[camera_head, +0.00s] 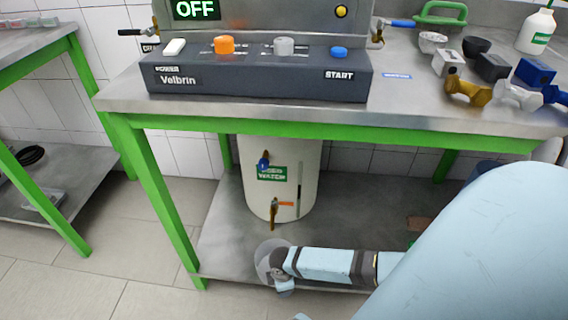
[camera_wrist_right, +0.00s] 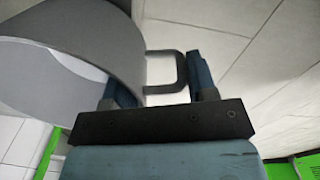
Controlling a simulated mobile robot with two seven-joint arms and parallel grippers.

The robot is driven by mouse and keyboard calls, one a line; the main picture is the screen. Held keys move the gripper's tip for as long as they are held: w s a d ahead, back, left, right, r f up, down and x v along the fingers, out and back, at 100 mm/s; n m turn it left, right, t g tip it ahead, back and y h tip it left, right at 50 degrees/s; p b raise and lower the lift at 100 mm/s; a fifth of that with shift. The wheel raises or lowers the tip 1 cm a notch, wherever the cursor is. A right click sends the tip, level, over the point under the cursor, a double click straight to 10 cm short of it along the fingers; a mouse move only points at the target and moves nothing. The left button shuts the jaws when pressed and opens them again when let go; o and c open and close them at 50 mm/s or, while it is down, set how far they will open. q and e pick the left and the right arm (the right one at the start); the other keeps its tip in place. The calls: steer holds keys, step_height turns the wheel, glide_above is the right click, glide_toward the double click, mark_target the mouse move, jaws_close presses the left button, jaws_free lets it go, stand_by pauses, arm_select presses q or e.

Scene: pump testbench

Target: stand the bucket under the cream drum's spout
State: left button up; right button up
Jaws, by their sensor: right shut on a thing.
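The cream drum (camera_head: 260,155) stands on the lower shelf under the bench, with a green label. Its spout (camera_head: 274,214) is low on the front and has an orange lever. The grey bucket (camera_head: 264,256) is low in front of the drum, near the shelf's front edge, partly hidden by my right gripper (camera_head: 284,284). In the right wrist view the bucket (camera_wrist_right: 60,50) fills the left side, and my right gripper (camera_wrist_right: 160,85) is shut on its C-shaped side handle. I cannot tell whether the bucket touches the shelf. My left gripper is out of view.
The lower shelf (camera_head: 222,235) is bare left of the drum. A green bench leg (camera_head: 165,210) stands at the left. The bench top above carries a control panel (camera_head: 260,75) and several fittings (camera_head: 468,88). My right arm covers the lower right.

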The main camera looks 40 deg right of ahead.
steer(key=w+d, duration=0.2)
steer(key=w, duration=0.1)
steer(key=shift+f+b, duration=0.15)
steer(key=shift+b, duration=0.2)
steer(key=shift+w+d+f+b, duration=0.1)
steer(key=shift+w+d+b, duration=0.1)
steer(key=shift+w+d, duration=0.25)
steer(key=shift+w+d+b, duration=0.15)
steer(key=shift+w+d, duration=0.05)
steer(key=shift+w, duration=0.4)
steer(key=shift+w+d+f, duration=0.1)
steer(key=shift+w+d, duration=0.3)
steer(key=shift+w, duration=0.2)
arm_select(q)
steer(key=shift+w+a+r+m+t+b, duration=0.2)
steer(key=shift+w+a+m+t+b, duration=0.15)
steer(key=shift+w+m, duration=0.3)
arm_select(e)
steer(key=shift+w+d, duration=0.35)
steer(key=shift+w, duration=0.2)
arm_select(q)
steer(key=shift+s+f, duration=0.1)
arm_select(e)
steer(key=o, duration=1.2)
steer(key=shift+o, duration=0.2)
